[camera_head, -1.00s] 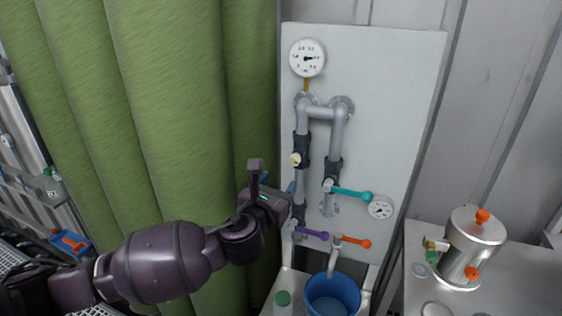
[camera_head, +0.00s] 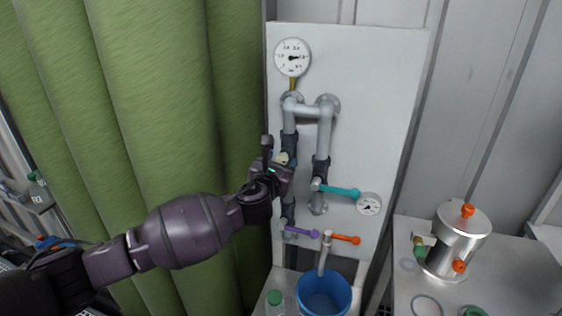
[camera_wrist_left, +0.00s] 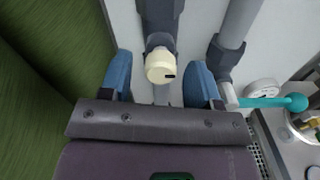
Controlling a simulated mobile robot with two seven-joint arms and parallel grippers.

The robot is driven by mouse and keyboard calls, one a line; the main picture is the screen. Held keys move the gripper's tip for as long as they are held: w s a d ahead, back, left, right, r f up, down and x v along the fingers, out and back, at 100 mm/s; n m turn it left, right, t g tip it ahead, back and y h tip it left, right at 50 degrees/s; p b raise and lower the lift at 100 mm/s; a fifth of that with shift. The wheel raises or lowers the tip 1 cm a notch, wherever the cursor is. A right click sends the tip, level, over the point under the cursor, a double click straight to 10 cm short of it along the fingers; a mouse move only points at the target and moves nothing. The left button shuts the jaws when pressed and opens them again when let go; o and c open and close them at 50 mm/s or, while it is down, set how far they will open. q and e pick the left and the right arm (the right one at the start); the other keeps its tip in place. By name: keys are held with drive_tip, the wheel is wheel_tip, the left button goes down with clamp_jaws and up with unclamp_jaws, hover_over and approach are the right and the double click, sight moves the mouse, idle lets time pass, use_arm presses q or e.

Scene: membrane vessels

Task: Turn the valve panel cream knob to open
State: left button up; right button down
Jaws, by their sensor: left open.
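The cream knob (camera_wrist_left: 160,66) sits on the dark valve body of the left grey pipe, with a small dark mark on its side. In the head view the cream knob (camera_head: 283,158) is partly hidden by my gripper. My left gripper (camera_head: 280,165) is at the knob, in front of the panel (camera_head: 385,110). In the left wrist view my left gripper (camera_wrist_left: 160,78) is open, with one blue fingertip on each side of the knob. Gaps show between the fingertips and the knob, so it is not gripped. My right gripper is not in view.
A teal lever (camera_head: 340,191), a purple lever (camera_head: 300,232) and an orange lever (camera_head: 343,239) stick out on the panel nearby. A blue bucket (camera_head: 325,296) and a green-capped bottle (camera_head: 274,304) stand below. A steel vessel (camera_head: 455,243) is on the right table. A green curtain (camera_head: 140,110) hangs left.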

use_arm(q)
drive_tip(key=shift+w+d, duration=0.1)
drive_tip(key=shift+w, duration=0.3)
drive_tip(key=c, duration=0.9)
